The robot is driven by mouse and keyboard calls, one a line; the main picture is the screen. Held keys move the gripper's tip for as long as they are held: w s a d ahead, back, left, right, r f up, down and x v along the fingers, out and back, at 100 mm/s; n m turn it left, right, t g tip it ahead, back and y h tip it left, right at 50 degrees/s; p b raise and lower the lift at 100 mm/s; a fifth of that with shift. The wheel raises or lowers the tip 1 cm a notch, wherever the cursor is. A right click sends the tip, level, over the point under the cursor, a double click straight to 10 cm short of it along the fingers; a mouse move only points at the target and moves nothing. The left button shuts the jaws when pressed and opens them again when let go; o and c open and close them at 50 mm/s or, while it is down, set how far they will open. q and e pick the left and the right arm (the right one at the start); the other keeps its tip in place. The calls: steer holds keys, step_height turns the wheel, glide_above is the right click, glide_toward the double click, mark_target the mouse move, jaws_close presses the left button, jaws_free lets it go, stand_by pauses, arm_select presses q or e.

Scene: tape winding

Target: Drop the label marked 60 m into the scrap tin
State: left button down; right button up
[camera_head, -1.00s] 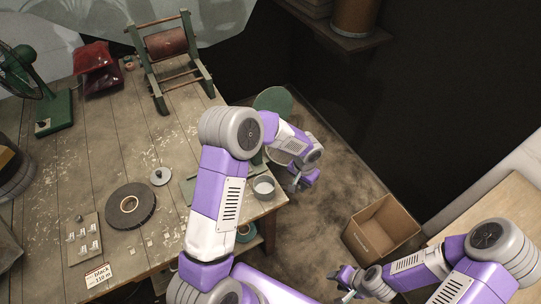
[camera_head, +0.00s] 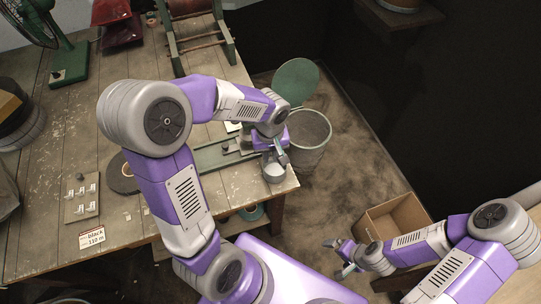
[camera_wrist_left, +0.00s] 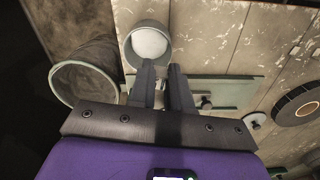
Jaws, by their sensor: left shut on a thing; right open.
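A small round grey tin (camera_head: 274,170) with a pale inside stands at the table's right front corner; it also shows in the left wrist view (camera_wrist_left: 150,42). My left gripper (camera_head: 281,158) is just above the tin's far rim, with its fingers pointing at it. In the left wrist view its fingertips (camera_wrist_left: 163,72) are close together below the tin. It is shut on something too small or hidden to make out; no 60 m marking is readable. Small white labels (camera_head: 82,198) sit on a board at left. My right gripper (camera_head: 336,258) is open over the floor.
A bin (camera_head: 310,134) with a raised green lid (camera_head: 296,82) stands on the floor beside the table. A cardboard box (camera_head: 393,221) is at lower right. A dark tape roll (camera_head: 120,176) is partly behind my left arm. A sign (camera_head: 92,238) reads "black 110 m".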

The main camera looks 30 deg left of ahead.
arm_select(q)
steer(key=shift+f+b, duration=2.3)
steer(key=shift+f, duration=0.7)
steer(key=c, duration=1)
jaws_free()
steer(key=shift+r, duration=0.15)
step_height(320, 180, up, 7)
steer(key=p, duration=0.2)
steer(key=shift+r+p, duration=0.2)
steer(key=shift+p, duration=0.1)
